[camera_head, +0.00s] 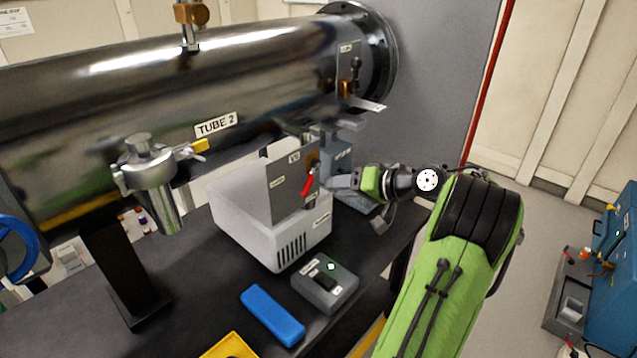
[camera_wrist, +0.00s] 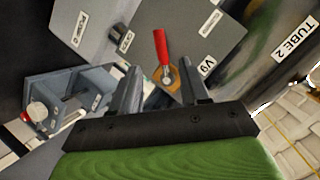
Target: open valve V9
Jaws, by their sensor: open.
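Valve V9 has a short red lever handle (camera_head: 307,184) on a brass hub, mounted on a grey plate (camera_head: 284,198) labelled V9 below the big tube. In the wrist view the red handle (camera_wrist: 161,46) runs up from its brass hub (camera_wrist: 172,78). In the head view it slants down and left from the hub. My gripper (camera_head: 326,180) reaches in from the right and faces the plate. In the wrist view its two fingers (camera_wrist: 161,84) are apart, one on each side of the hub, with nothing held. I cannot tell whether they touch the valve.
A grey switch box (camera_head: 325,287) with a green light and a blue block (camera_head: 272,314) lie in front. Steel TUBE 2 (camera_head: 190,85) spans above. A grey device (camera_wrist: 68,95) sits left in the wrist view.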

